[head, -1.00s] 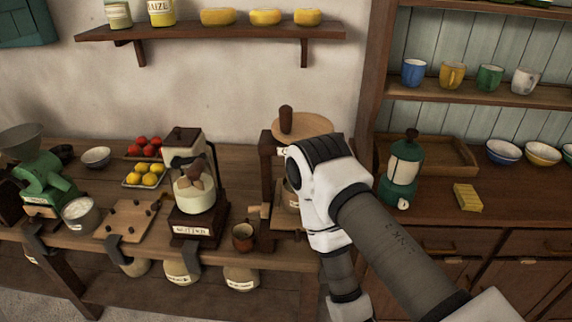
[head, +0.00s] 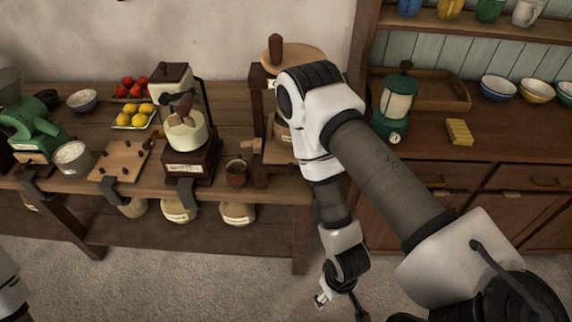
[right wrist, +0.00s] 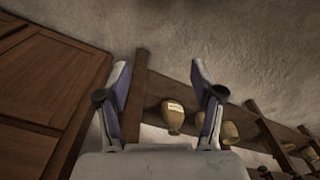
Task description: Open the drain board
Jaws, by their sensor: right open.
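No part is plainly marked as the drain board. One candidate is a pale wooden board (head: 279,153) low on the wooden press (head: 262,105), partly hidden behind my right arm. A flat board with dark pegs (head: 120,160) lies farther left on the bench. My right gripper (head: 338,303) hangs low in front of the bench, below its top and apart from both boards. In the right wrist view its fingers (right wrist: 160,82) are spread with nothing between them. My left gripper is out of view; only a piece of my left arm shows at the lower left edge.
A brown mug (head: 236,173) stands beside the press, and a mill (head: 186,130) is left of it. Jars stand on the lower shelf, one in the right wrist view (right wrist: 172,117). A cabinet (head: 475,170) with a green lantern (head: 394,108) stands right. The floor (head: 200,270) is clear.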

